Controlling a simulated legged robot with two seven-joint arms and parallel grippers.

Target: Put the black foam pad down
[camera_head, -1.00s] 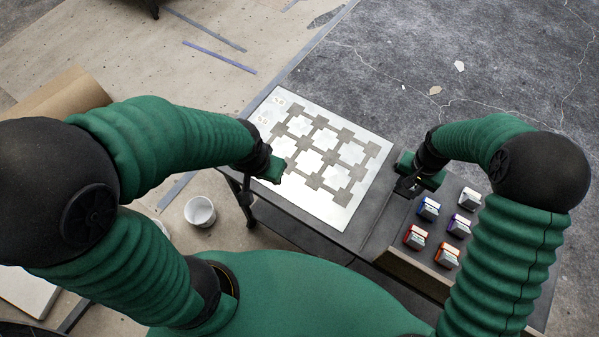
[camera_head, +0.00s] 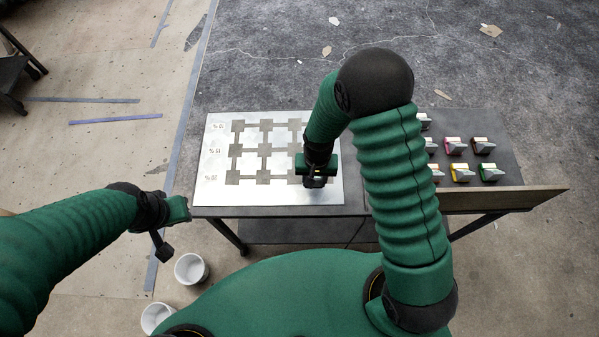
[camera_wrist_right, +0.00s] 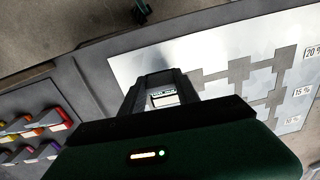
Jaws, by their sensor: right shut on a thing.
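My right gripper (camera_head: 316,184) is over the lower right part of a silver plate (camera_head: 222,193) with a grid of grey squares joined by strips. In the right wrist view its two dark fingers (camera_wrist_right: 160,95) are shut on a small piece with a pale labelled face (camera_wrist_right: 164,98), which I take to be the black foam pad; its dark sides blend with the fingers. Whether it touches the plate (camera_wrist_right: 140,66) cannot be told. My left gripper (camera_head: 168,236) hangs left of the table, away from the plate; its jaw opening is unclear.
Several coloured blocks with pale tops (camera_head: 455,146) stand on the dark table's right side, also in the wrist view (camera_wrist_right: 22,124). A brown board (camera_head: 500,199) edges the table's front right. White buckets (camera_head: 191,269) stand on the floor at lower left.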

